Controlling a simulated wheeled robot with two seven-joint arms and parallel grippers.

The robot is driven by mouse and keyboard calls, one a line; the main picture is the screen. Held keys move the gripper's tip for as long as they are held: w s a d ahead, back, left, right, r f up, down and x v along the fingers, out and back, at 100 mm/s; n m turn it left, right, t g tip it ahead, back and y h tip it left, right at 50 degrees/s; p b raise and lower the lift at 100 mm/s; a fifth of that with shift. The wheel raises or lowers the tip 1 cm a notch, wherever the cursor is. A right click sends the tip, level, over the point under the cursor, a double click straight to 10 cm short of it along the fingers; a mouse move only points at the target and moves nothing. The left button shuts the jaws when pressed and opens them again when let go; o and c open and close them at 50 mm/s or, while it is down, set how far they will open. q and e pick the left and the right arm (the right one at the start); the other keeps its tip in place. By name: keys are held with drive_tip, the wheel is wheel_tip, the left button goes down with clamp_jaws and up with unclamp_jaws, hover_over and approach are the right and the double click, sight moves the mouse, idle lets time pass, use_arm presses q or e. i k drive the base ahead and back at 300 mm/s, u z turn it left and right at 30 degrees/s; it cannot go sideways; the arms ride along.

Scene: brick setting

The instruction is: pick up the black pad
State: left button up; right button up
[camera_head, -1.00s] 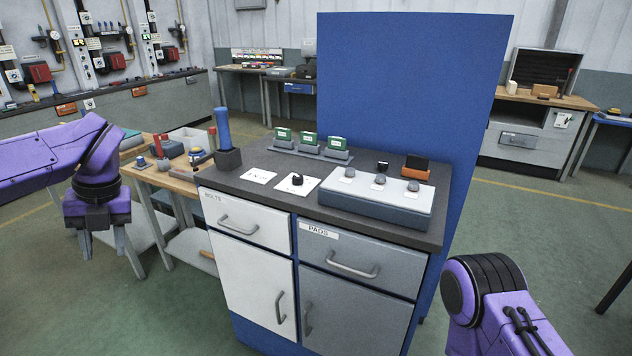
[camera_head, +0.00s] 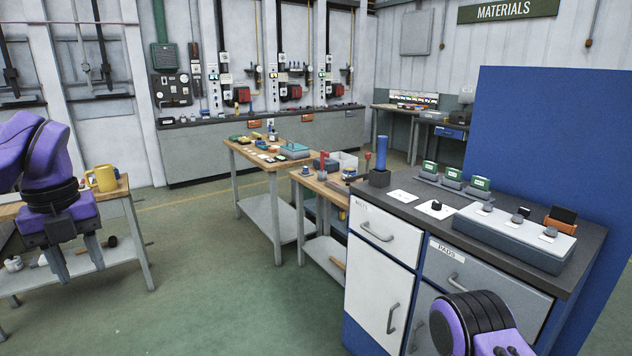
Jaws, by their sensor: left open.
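The grey counter (camera_head: 405,200) stands at right. On it a small black piece (camera_head: 436,205) rests on a white card. A grey-white block (camera_head: 520,243) carries several small round grey pads and a small black piece (camera_head: 524,212). Behind it is an orange block with a black top (camera_head: 563,214). I cannot tell which black piece is the black pad. My left gripper (camera_head: 78,270) hangs open and empty at far left, fingers down, far from the counter. My right arm (camera_head: 480,322) shows in front of the cabinet; its gripper is out of view.
The cabinet below has a drawer labelled PADS (camera_head: 485,277). A blue panel (camera_head: 545,140) stands behind the counter. A bench with a yellow mug (camera_head: 104,178) is near my left gripper. Cluttered tables (camera_head: 268,165) stand mid-room. The green floor (camera_head: 215,280) between is clear.

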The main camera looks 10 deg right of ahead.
sight(564, 215)
drive_tip(key=z, duration=0.65)
drive_tip(key=i, duration=1.35)
drive_tip(key=z, duration=1.7)
drive_tip(key=i, duration=0.75)
drive_tip(key=z, duration=0.85)
